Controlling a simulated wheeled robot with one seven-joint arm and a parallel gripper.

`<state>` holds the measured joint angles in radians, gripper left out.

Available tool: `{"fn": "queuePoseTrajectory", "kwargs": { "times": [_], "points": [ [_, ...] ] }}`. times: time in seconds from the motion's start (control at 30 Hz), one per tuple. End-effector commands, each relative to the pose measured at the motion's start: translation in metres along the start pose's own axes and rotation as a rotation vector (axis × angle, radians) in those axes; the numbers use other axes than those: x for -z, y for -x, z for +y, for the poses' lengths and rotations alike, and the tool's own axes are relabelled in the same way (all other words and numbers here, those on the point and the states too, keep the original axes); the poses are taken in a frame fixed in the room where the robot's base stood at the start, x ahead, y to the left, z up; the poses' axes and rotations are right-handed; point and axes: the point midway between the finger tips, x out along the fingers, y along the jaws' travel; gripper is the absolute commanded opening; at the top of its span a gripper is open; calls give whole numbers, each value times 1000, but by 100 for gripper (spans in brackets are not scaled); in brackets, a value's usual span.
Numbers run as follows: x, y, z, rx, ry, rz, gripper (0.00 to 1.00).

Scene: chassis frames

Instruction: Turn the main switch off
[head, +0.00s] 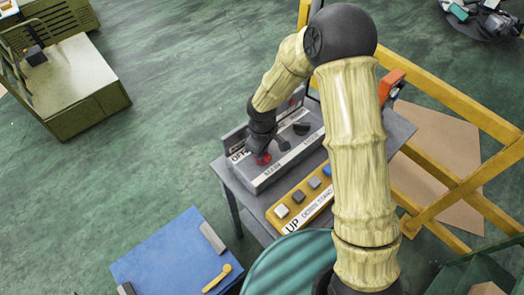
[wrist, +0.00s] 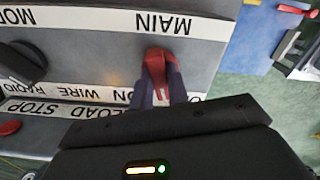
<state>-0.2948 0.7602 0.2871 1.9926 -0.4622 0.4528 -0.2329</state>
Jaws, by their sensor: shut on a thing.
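The main switch is a red handle on a grey panel (head: 283,173), beside the label MAIN. In the head view the red switch (head: 263,159) sits at the left end of the panel, near the label OFF. In the wrist view the red switch (wrist: 158,62) stands under the upside-down MAIN label (wrist: 165,22). My gripper (wrist: 160,90) has its two dark fingers shut on the red handle. In the head view my gripper (head: 262,148) comes down on the switch from above, and my arm hides part of the panel.
A black knob (wrist: 20,62) and a red stop button (wrist: 9,127) are on the same panel. A yellow pendant (head: 300,200) with several buttons lies in front of it. A yellow railing (head: 460,185) stands right; a blue board (head: 170,255) lies front left. Green floor is open left.

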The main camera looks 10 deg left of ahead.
Motion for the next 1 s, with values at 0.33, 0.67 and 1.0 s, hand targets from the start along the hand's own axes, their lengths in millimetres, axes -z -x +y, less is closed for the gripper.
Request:
{"fn": "queuePoseTrajectory", "kwargs": {
  "times": [0.33,0.67,1.0],
  "points": [
    [1,2,1,-3,301,3,0],
    [1,2,2,-4,457,3,0],
    [1,2,2,-6,485,3,0]
  ]
}}
